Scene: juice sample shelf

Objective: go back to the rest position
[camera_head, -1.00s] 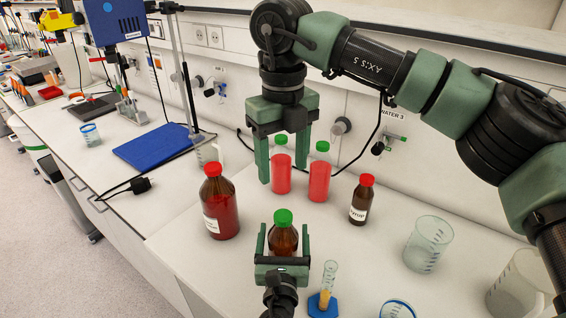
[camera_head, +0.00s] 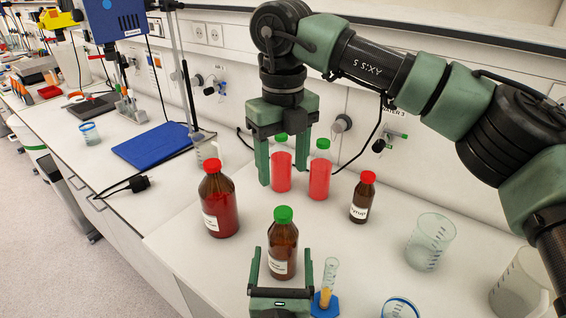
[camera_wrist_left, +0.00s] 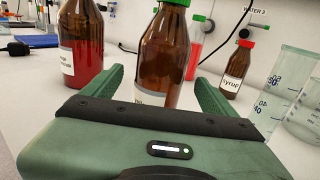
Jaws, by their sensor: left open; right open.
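My left gripper (camera_head: 281,276) is open at the bottom of the head view, just in front of a brown bottle with a green cap (camera_head: 283,245). The bottle stands upright on the bench. In the left wrist view, that brown bottle (camera_wrist_left: 163,55) stands beyond the palm, and the open fingers (camera_wrist_left: 160,88) point toward either side of it. My right gripper (camera_head: 290,168) is open and points down at the back of the bench. Its fingers hang around or in front of a red bottle with a green cap (camera_head: 281,172); which one I cannot tell.
A large red-capped bottle (camera_head: 219,205) stands left, a small red-capped syrup bottle (camera_head: 362,198) right. Another red bottle (camera_head: 319,177) stands at the back. A cylinder on a blue base (camera_head: 326,285) is close beside my left gripper. Beakers (camera_head: 430,242) stand at right.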

